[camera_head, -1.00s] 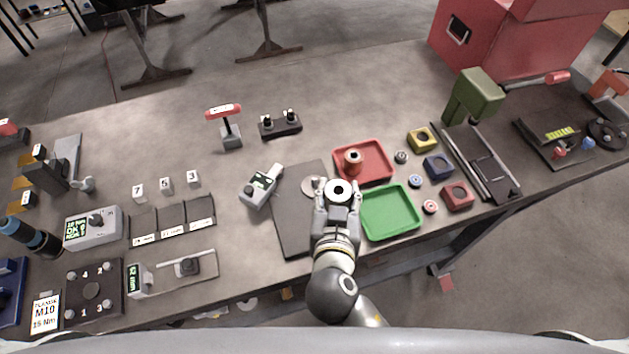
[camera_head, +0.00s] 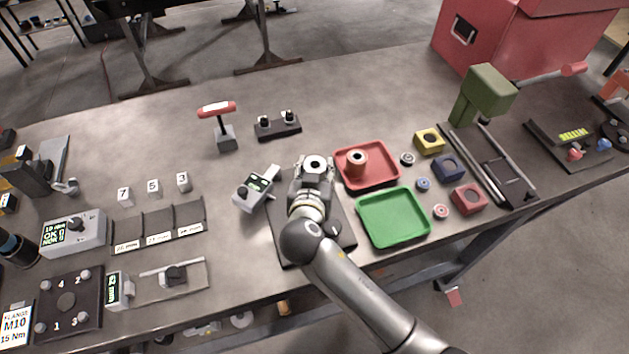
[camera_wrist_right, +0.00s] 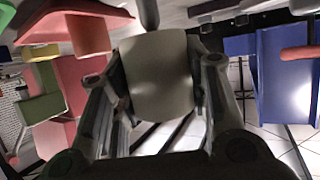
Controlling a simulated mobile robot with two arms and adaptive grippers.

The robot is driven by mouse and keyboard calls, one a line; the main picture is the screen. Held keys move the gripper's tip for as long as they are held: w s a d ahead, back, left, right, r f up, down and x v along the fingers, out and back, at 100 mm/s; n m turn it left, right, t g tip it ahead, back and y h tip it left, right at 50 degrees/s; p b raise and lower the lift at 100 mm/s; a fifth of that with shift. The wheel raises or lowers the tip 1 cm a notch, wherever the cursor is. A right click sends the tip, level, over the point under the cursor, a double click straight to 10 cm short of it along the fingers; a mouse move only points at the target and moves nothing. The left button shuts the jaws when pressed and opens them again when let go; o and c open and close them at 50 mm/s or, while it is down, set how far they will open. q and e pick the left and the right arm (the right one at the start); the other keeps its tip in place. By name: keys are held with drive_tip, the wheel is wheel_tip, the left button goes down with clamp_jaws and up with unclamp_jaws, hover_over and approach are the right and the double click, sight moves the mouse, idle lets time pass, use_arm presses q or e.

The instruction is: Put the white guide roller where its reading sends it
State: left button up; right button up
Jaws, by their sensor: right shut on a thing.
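The white guide roller (camera_head: 314,163) is held upright in my right gripper (camera_head: 313,172), its round end with a dark bore facing up. In the right wrist view the pale roller (camera_wrist_right: 157,78) fills the space between the two fingers. The gripper is over the far part of a dark mat (camera_head: 287,232). Just left of it is a grey detector (camera_head: 257,189) with a small display, too small to read. The red tray (camera_head: 378,182) holds a reddish-brown roller (camera_head: 356,162). The green tray (camera_head: 393,217) is empty. My left gripper is not in view.
Small rollers (camera_head: 407,159) and coloured blocks (camera_head: 448,168) lie right of the trays. A green press (camera_head: 485,92) stands beyond them. A red-handled tool (camera_head: 222,125) and a black block (camera_head: 278,127) stand at the back.

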wheel_tip(320, 180, down, 3)
drive_tip(key=shift+w+f+b, duration=0.1)
drive_tip(key=shift+w+b, duration=0.05)
drive_tip(key=shift+b, duration=0.9)
drive_tip(key=shift+f, duration=0.2)
drive_tip(key=o, duration=1.1)
drive_tip(key=shift+r, duration=0.1)
